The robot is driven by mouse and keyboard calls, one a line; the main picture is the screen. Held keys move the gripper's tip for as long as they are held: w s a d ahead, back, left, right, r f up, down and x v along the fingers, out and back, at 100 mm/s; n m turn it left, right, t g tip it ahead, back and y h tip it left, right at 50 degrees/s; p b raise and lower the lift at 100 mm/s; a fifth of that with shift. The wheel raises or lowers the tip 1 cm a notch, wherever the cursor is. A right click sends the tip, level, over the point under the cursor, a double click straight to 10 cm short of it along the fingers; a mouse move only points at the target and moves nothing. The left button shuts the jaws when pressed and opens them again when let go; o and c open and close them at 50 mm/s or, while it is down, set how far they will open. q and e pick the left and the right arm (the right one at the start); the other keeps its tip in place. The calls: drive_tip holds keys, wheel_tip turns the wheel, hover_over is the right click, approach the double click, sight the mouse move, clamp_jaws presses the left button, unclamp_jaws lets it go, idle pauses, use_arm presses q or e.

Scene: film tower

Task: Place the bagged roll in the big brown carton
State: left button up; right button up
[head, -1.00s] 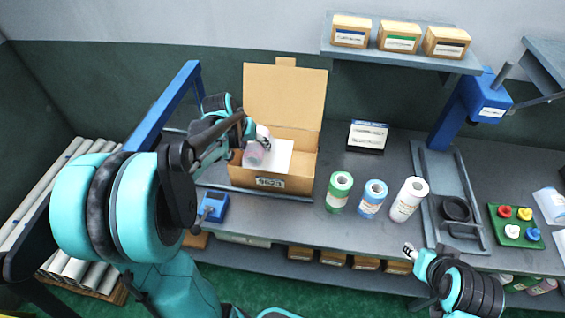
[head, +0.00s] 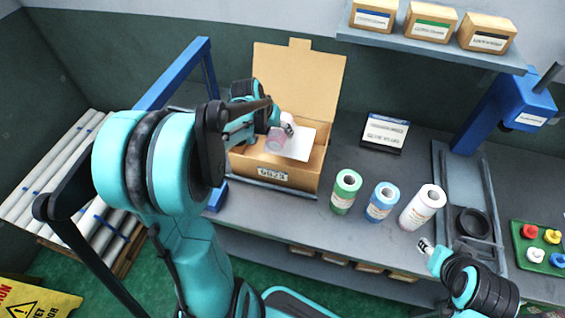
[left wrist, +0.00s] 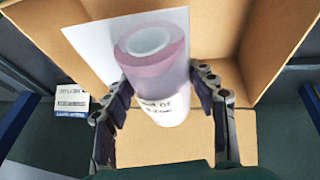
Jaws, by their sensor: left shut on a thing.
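The big brown carton (head: 270,174) stands open on the bench with its lid raised at the back. The bagged roll (left wrist: 158,75), pinkish at one end with a white printed label, is gripped between the fingers of my left gripper (left wrist: 163,112). In the head view the roll (head: 277,139) shows at the carton's opening, in front of a white sheet; how deep it sits I cannot tell. My left gripper (head: 284,127) is shut on it. My right gripper (head: 424,245) is at the bench's front edge, away from the carton; its finger opening is too small to judge.
Green (head: 345,191), blue (head: 381,202) and white (head: 422,207) rolls stand right of the carton. A tray (head: 541,246) of coloured knobs lies far right. A shelf (head: 430,42) with boxes hangs above.

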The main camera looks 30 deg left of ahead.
use_arm(q)
drive_tip(key=shift+w+f, duration=0.1)
drive_tip(key=shift+f, duration=0.6)
drive_tip(key=b, duration=0.4)
hover_over(282, 158)
drive_tip(key=s, duration=0.2)
wheel_tip(282, 158, down, 9)
drive_tip(key=shift+a+f, duration=0.1)
drive_tip(key=shift+a, duration=0.05)
drive_tip(key=shift+f, duration=0.35)
use_arm(e)
wheel_tip(282, 158, down, 4)
drive_tip(key=shift+f, duration=0.2)
drive_tip(key=shift+s, duration=0.1)
use_arm(q)
drive_tip(key=shift+f, duration=0.1)
drive_tip(key=o, duration=1.4)
use_arm(e)
drive_tip(key=shift+f, duration=0.15)
